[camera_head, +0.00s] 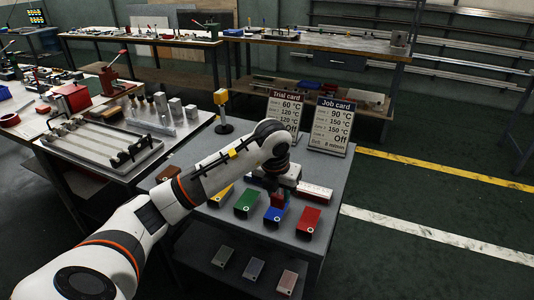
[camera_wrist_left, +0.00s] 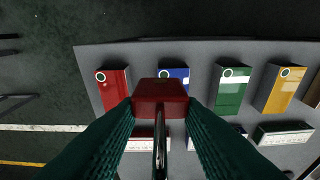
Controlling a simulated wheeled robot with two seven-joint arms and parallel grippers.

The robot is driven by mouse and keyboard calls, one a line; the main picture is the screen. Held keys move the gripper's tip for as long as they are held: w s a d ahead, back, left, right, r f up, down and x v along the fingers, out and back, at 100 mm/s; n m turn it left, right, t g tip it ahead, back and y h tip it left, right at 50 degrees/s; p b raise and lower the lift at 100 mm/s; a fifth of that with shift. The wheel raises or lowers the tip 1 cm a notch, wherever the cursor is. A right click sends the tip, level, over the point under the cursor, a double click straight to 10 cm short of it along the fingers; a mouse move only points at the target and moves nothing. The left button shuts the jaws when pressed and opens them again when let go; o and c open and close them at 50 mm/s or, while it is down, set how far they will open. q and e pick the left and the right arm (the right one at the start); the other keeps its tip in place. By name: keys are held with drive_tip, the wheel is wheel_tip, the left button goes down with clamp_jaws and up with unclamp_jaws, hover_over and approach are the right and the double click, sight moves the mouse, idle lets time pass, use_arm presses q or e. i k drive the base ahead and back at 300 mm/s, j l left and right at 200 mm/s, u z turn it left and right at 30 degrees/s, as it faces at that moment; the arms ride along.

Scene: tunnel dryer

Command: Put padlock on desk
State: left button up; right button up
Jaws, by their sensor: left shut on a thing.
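My left gripper (camera_head: 276,186) is over the grey desk (camera_head: 335,193), pointing down, and is shut on a red padlock (camera_head: 279,200). In the left wrist view the padlock's red body (camera_wrist_left: 160,90) shows between the two dark fingers of the gripper (camera_wrist_left: 160,108), with its bright metal shackle (camera_wrist_left: 160,145) toward the camera. The padlock covers part of a blue block (camera_wrist_left: 174,74). It appears to be held above the desk; whether its underside touches anything is hidden. My right gripper is in neither view.
Green (camera_head: 246,202), blue (camera_head: 274,216), red (camera_head: 308,222) and yellow (camera_head: 222,194) blocks stand along the desk's front. A white-faced box (camera_head: 315,190) lies behind. Two cards (camera_head: 329,126) stand at the back. Small plates (camera_head: 254,268) lie on a lower shelf.

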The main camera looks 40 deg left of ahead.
sight(325, 175)
drive_tip(key=i, duration=1)
